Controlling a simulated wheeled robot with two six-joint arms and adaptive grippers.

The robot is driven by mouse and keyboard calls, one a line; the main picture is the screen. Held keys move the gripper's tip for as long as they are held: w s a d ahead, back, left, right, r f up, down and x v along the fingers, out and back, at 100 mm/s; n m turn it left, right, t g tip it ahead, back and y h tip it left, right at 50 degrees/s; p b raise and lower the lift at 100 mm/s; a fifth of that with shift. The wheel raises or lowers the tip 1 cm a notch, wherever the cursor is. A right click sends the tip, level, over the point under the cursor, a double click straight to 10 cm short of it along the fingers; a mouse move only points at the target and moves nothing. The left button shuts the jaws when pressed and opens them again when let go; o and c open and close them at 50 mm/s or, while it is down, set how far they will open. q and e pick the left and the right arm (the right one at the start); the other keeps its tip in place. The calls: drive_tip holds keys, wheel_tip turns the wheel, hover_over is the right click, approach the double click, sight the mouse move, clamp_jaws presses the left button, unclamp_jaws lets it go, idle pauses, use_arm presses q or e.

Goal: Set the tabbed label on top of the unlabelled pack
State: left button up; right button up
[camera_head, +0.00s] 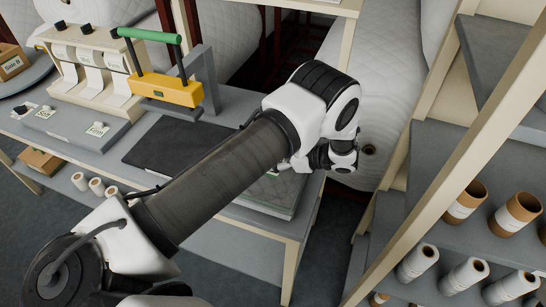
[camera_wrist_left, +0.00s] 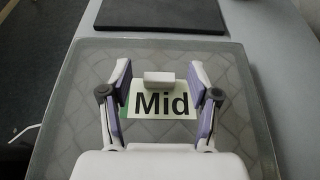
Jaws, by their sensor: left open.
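The label (camera_wrist_left: 158,104), white with a green left edge and the word "Mid", lies on the pack (camera_wrist_left: 70,110) with its white tab (camera_wrist_left: 158,78) standing up. The pack is grey quilted wadding under clear film; in the head view its edge (camera_head: 268,207) shows below my arm on the bench. My left gripper (camera_wrist_left: 161,78) is open, its purple-padded fingers on either side of the label and tab, apart from the tab. In the head view the fingers and the label are mostly hidden by my wrist. My right gripper is in neither view.
Other tabbed labels (camera_head: 95,130) sit on a grey tray at left. A yellow sealer (camera_head: 165,90) with a green handle and a cream strip holder (camera_head: 90,60) stand behind. A dark mat (camera_head: 165,150) lies beside the pack. A shelf rack with rolls (camera_head: 465,275) stands at right.

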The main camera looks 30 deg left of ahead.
use_arm(q)
drive_tip(key=shift+r+p, duration=0.5)
drive_tip(key=shift+r, duration=0.1)
drive_tip(key=shift+w+d, duration=0.2)
drive_tip(key=shift+d, duration=0.15)
drive_tip(key=b+v, duration=0.5)
drive_tip(key=v, duration=0.6)
drive_tip(key=shift+r, duration=0.2)
drive_tip(key=shift+s+d, duration=0.1)
